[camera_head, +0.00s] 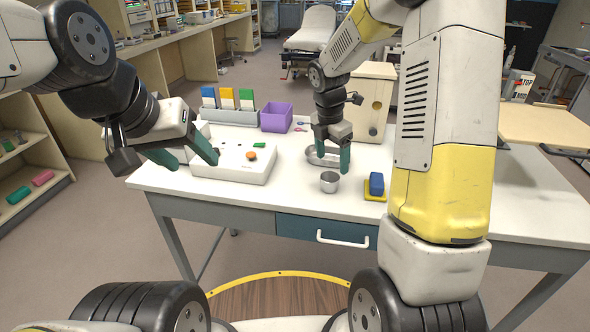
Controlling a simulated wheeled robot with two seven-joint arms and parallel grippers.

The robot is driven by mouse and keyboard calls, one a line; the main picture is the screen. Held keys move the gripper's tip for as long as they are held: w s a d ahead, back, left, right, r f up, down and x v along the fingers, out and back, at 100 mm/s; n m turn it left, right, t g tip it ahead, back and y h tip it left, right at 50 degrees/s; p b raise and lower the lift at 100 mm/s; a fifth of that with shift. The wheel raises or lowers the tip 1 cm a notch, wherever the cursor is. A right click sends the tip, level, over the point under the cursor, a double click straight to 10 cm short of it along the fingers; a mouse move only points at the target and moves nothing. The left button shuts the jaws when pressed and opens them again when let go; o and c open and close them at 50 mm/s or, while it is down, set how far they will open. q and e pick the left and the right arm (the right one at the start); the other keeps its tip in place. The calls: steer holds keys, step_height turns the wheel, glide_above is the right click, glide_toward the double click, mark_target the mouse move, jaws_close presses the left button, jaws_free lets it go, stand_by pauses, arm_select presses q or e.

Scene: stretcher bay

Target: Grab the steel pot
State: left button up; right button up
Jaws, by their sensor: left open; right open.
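A small steel pot (329,182) stands upright on the white table near its front edge, open at the top. My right gripper (332,160) points down just above and behind the pot, with its green fingers apart and nothing seen between them. Whether a finger touches the pot I cannot tell. My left gripper (190,160) is open and empty over the left part of the table, beside a white control box.
The white control box (235,170) with an orange knob fills the left of the white table (300,195). A shallow metal dish (315,154) lies behind the pot. A blue block on a yellow base (376,186) stands right of it. A purple bin (277,118) and wooden box (371,100) stand behind.

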mark_target(330, 178)
steer(key=f, duration=0.8)
steer(key=shift+w+d, duration=0.1)
steer(key=shift+w, duration=0.25)
steer(key=c, duration=1.5)
